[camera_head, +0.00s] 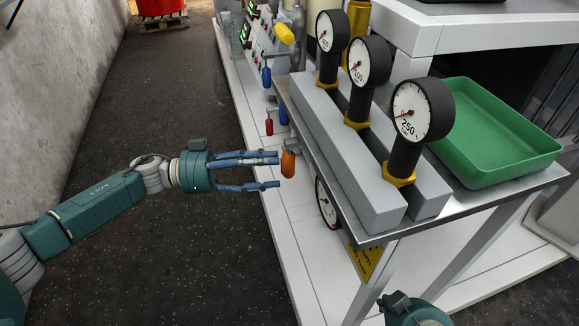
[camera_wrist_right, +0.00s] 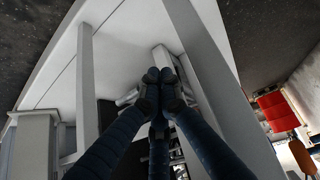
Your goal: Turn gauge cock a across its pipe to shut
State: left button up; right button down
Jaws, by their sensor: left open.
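An orange cock handle (camera_head: 288,163) hangs roughly upright at the left edge of the gauge bench, near a dial gauge (camera_head: 327,203) low on the bench's side. I read no label marking it as gauge cock a. My left gripper (camera_head: 275,170) reaches in from the left, open, with its fingertips at the orange handle. Whether they touch it cannot be told. My right gripper (camera_wrist_right: 160,77) shows in the right wrist view with its fingertips together and nothing seen between them. Its fingers are not seen in the head view.
Red (camera_head: 269,127) and blue (camera_head: 266,77) handles hang farther back along the bench edge. Three dial gauges stand on grey blocks (camera_head: 365,185). A green tray (camera_head: 490,130) lies on the bench at right. Dark floor (camera_head: 150,115) is clear at left.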

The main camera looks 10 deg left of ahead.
aim_at(283, 166)
pick_arm(q)
jog(key=d, duration=0.2)
jog(key=w+d, duration=0.1)
jog(key=d, duration=0.2)
pick_arm(e)
jog(key=w+r, duration=0.1)
jog(key=w+a+t, duration=0.1)
jog(key=w, duration=0.1)
jog(key=shift+r+y, duration=0.3)
jog(key=shift+r, duration=0.1)
pick_arm(q)
grip_shut()
